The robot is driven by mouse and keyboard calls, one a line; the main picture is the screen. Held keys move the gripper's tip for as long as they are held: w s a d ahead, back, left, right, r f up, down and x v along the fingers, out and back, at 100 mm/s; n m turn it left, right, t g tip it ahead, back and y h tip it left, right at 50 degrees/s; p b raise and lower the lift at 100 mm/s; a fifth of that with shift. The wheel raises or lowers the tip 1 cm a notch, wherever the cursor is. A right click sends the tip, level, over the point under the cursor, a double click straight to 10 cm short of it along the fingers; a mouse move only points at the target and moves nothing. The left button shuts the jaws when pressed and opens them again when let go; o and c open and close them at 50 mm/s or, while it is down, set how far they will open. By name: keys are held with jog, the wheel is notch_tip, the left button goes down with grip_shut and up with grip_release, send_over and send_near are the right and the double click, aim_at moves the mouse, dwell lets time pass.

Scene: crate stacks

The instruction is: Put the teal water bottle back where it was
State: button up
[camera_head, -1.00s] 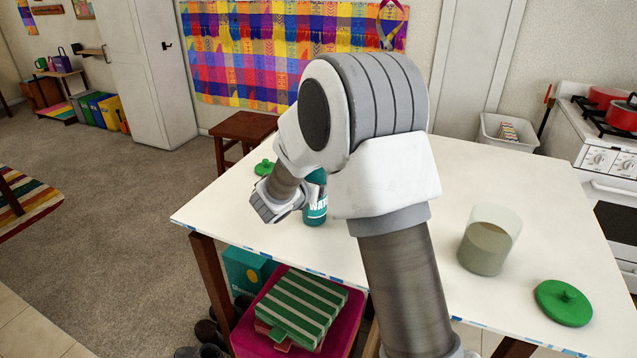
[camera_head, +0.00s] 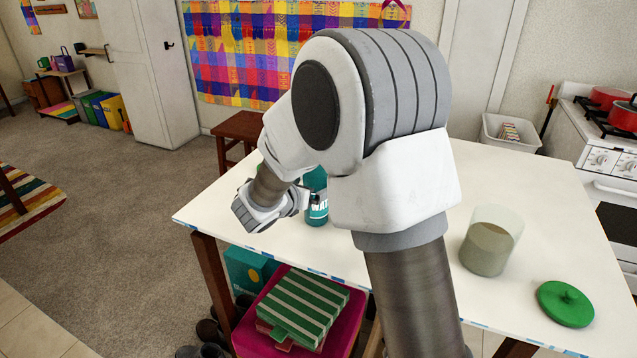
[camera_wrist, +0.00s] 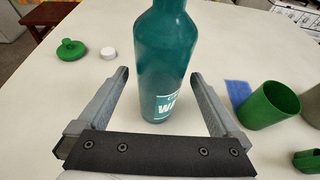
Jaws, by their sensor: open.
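The teal water bottle (camera_head: 316,206) stands upright on the white table (camera_head: 390,262), near its front edge. My arm partly covers it in the head view. In the wrist view the bottle (camera_wrist: 166,50) stands between the two fingers of my gripper (camera_wrist: 160,78), its top cut off by the frame. The fingers are spread wide, one on each side of the bottle, with a visible gap at the left. In the head view the gripper is mostly hidden.
In the wrist view, a green lid (camera_wrist: 71,50) and white cap (camera_wrist: 110,53) lie left of the bottle; a green cup (camera_wrist: 268,106) and blue patch (camera_wrist: 239,91) are right. A translucent container (camera_head: 489,241) and another green lid (camera_head: 565,303) sit on the table's right side.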

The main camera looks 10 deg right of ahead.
aim_at(312, 186)
jog(key=v, duration=0.6)
jog(key=shift+s+d, duration=0.1)
jog(key=s+d+r+m+g, duration=0.3)
jog(key=s+d+m, duration=0.2)
jog(key=s+m, duration=0.25)
jog(key=s+d+r+m+g, duration=0.2)
jog(key=s+d+m+g, duration=0.1)
jog(key=s+d+m, duration=0.4)
jog(key=s+a+r+m+y, duration=0.1)
jog(key=s+a+m+y, duration=0.2)
jog(key=s+m, duration=0.4)
jog(key=s+a+m+y, duration=0.4)
jog(key=s+m, duration=0.3)
jog(key=shift+s+a+r+t+y, duration=0.2)
jog(key=shift+s+r+t+y, duration=0.05)
jog(key=shift+r+t+y, duration=0.15)
